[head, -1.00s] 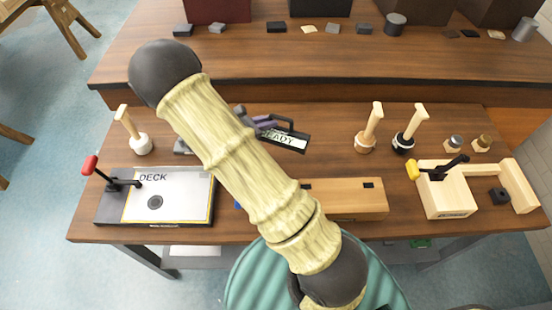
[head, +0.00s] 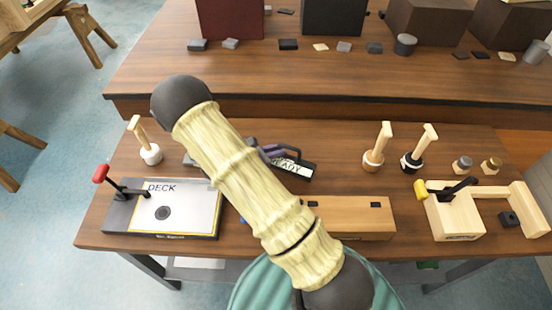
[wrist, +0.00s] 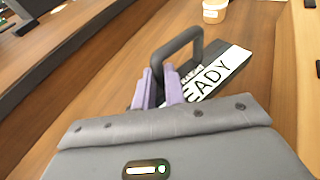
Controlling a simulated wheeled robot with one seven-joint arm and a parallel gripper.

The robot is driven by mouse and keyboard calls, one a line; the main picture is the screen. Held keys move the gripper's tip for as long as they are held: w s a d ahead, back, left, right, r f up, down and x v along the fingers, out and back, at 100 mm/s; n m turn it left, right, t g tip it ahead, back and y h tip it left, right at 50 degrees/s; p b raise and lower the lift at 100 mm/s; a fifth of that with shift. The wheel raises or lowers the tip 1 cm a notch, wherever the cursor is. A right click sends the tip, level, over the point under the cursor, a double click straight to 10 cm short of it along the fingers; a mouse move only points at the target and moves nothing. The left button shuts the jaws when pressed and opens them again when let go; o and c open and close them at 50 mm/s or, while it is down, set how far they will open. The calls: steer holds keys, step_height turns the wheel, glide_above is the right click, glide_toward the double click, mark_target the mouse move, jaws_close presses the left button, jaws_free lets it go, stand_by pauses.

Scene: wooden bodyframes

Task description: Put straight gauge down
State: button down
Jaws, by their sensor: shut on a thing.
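My gripper (head: 270,152), with lilac fingers, is shut on a dark grey looped handle (wrist: 188,38), which I take to be the straight gauge's. In the wrist view the fingers (wrist: 159,75) close around the lower near part of the loop. A black plate with a white READY label (wrist: 215,78) lies right by the handle, partly hidden behind the fingers. It also shows in the head view (head: 293,168). I cannot tell whether the handle joins this plate or whether it touches the bench. My arm hides part of the bench beside the gripper.
On the wooden bench (head: 340,180) stand a DECK board (head: 190,195) with a red-knobbed lever, a long wooden block (head: 360,218), several wooden-handled tools and a pale wooden fixture (head: 455,215). A raised shelf (head: 330,75) with boxes runs behind. Bare bench lies right of the READY plate.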

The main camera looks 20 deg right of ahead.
steer(key=shift+f, duration=2)
steer(key=shift+f, duration=0.1)
steer(key=shift+f, duration=0.1)
steer(key=c, duration=1.5)
jaws_free()
steer(key=shift+o, duration=0.2)
steer(key=shift+r, duration=0.2)
steer(key=b+v, duration=0.1)
steer(key=v, duration=1.1)
